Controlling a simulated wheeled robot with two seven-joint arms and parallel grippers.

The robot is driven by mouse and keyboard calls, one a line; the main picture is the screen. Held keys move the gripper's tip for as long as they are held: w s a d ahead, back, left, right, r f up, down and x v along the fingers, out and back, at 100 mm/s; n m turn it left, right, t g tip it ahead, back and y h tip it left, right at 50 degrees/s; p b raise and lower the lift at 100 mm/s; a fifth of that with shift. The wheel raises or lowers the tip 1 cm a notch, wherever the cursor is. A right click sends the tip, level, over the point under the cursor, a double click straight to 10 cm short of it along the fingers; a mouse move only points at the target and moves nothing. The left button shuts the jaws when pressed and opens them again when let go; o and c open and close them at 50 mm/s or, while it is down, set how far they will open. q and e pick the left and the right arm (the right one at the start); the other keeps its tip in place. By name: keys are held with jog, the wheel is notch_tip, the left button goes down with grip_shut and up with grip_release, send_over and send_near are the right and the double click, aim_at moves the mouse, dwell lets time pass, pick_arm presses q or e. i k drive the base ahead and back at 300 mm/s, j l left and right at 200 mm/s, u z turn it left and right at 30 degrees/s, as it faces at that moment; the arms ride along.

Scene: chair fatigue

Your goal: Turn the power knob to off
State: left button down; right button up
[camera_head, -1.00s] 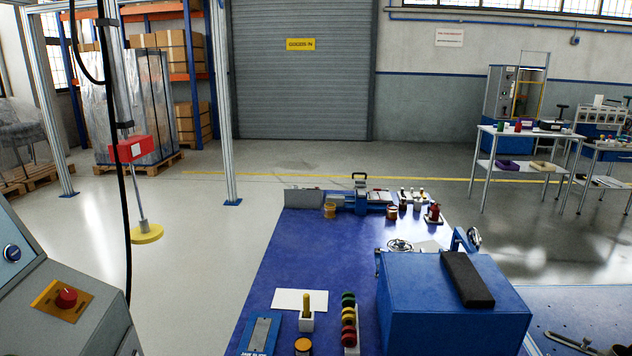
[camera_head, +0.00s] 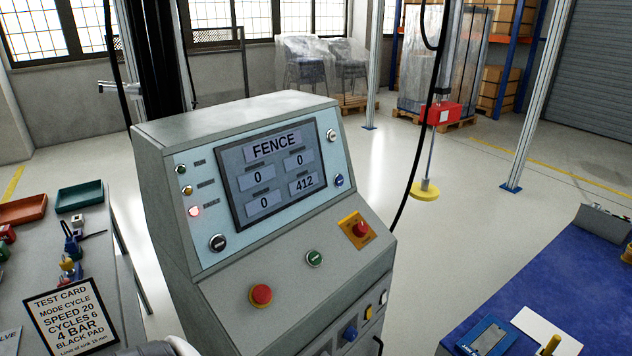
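A grey control console (camera_head: 235,115) stands in the middle of the view. On its sloped panel, at the right, a red rotary knob (camera_head: 360,229) sits on an orange-yellow plate. I cannot read the knob's position or the plate's lettering. A red mushroom button (camera_head: 261,295) and a green button (camera_head: 315,258) are on the same panel. A blue knob (camera_head: 349,334) is on the lower front, partly cut off. The screen (camera_head: 272,173) is lit and reads FENCE, with 412 at lower right. Neither gripper is in view.
A red lamp (camera_head: 194,211) glows left of the screen. A test card (camera_head: 72,318) stands on the grey table at left. A blue-topped table (camera_head: 560,265) is at right. A yellow disc (camera_head: 425,190) hangs on a rod behind the console. Black cables run beside it.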

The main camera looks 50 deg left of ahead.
aim_at(361, 229)
jog(key=u, duration=1.65)
